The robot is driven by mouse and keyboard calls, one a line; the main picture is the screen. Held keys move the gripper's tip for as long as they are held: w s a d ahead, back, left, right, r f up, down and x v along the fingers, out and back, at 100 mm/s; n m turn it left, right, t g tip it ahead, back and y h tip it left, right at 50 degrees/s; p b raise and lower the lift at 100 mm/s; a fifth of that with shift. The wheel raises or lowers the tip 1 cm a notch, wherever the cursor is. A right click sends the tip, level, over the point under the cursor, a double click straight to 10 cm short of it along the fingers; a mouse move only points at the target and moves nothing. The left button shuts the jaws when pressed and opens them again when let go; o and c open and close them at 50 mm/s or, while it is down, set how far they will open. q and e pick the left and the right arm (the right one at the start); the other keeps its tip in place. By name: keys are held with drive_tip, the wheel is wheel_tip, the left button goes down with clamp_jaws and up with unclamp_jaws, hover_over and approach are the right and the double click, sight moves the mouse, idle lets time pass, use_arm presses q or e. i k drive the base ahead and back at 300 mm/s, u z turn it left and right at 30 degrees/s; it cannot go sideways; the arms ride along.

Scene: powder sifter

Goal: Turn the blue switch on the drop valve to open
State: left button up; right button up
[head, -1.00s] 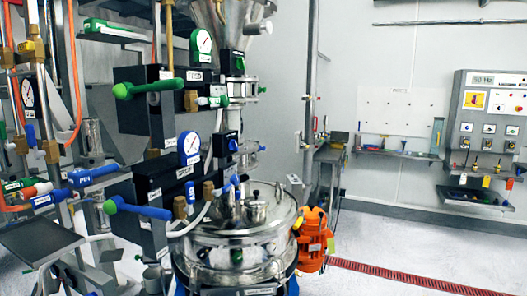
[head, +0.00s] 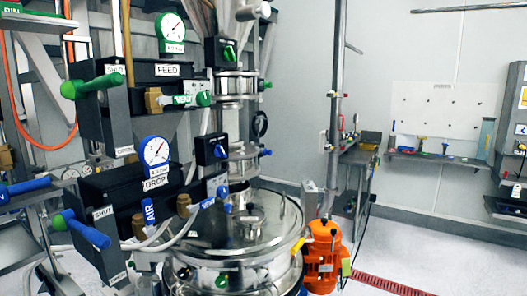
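The drop valve is a black box (head: 118,192) labelled DROP at the lower left, with a round blue-rimmed gauge (head: 155,151) above it. A blue lever handle (head: 85,231) is on its left front, slanting down to the right. A SHUT label (head: 103,212) is close to the lever, and another label (head: 117,278), which seems to read OPEN, is lower down. A small black box with a blue knob (head: 219,151) stands right of the gauge; its pointing direction is too small to read surely. Neither gripper is in view.
A similar feed valve with a green lever (head: 92,85) is above the drop valve. A steel sifter vessel (head: 240,250) stands to the right, with an orange motor (head: 323,252) beside it. Hoses run between. The floor (head: 440,255) at right is clear around a red grate.

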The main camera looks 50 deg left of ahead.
sight(219, 152)
drive_tip(key=u, duration=0.45)
drive_tip(key=i, duration=0.85)
drive_tip(key=u, duration=0.8)
